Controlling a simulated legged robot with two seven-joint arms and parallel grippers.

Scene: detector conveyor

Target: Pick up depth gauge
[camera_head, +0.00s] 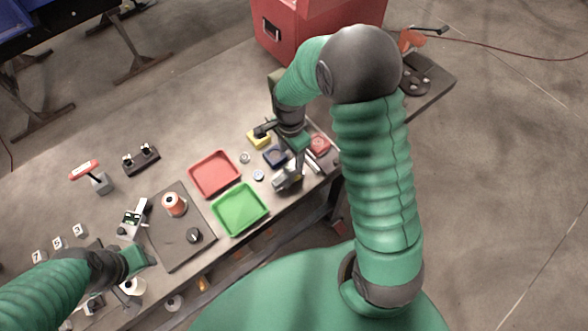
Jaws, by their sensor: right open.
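I cannot pick out a depth gauge with certainty. My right gripper (277,156) is open over the bench's right end, above several small parts. Its fingers and wrist hide part of what lies there. My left gripper (132,283) is low at the bench's front left edge, and its jaws are too unclear to read.
A red tray (214,174) and a green tray (240,209) stand empty mid-bench. A dark mat (176,245) holds an orange-and-white spool (174,204) and a black knob (194,235).

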